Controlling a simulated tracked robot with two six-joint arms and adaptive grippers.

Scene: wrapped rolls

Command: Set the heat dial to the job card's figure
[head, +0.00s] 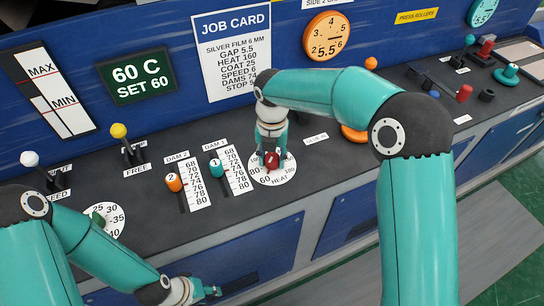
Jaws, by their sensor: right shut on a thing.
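The job card (232,50) on the blue back panel reads HEAT 160. The heat dial (266,180) is a white disc with a red knob (271,160), at the front of the dark console top. My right gripper (271,152) reaches down from above and is shut on the red knob, covering part of the dial. Figures such as 60, 80 and 180 show on the disc; the pointer is hard to read. A green display (136,76) reads 60 C, SET 60. My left gripper (212,291) is low in front of the console, away from the dial; its jaws are too small to judge.
Left of the dial are the dam sliders with an orange knob (173,182) and a teal knob (216,167). The feed dial (105,219) is partly behind my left arm. Yellow and white levers stand further left. An orange knob (354,133) sits behind my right arm.

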